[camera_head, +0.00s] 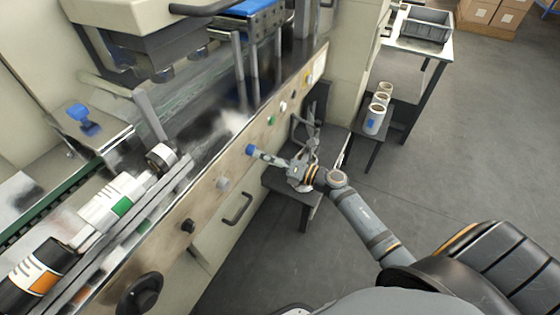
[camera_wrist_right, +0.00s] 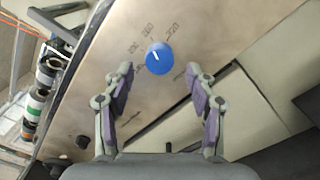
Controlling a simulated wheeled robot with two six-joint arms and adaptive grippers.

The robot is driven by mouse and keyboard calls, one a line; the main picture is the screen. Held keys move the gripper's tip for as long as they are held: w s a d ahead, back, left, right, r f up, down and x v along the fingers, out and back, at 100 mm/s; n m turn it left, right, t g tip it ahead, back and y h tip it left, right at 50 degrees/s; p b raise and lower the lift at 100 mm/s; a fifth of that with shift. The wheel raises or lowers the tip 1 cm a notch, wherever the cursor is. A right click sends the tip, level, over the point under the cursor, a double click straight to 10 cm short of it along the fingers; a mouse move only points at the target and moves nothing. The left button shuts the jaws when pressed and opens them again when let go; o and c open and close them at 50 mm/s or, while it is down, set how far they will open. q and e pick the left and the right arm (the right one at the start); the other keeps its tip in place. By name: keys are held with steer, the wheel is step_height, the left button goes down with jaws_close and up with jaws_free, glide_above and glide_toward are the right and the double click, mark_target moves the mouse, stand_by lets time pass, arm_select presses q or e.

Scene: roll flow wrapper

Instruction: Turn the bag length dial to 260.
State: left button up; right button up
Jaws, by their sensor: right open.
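The blue round dial (camera_head: 250,149) sits on the machine's tan front panel. My right gripper (camera_head: 272,158) is in front of the panel, close to the dial. In the wrist view its two fingers (camera_wrist_right: 159,80) are spread apart, with the dial beyond and between their tips, not gripped. My left gripper is not in view.
Film rolls (camera_head: 108,202) lie along the machine top. A side table with white rolls (camera_head: 374,118) stands to the right. Floor at right is open.

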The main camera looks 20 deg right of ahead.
steer(key=v, duration=0.9)
steer(key=shift+s+d, duration=0.1)
steer(key=shift+d, duration=0.05)
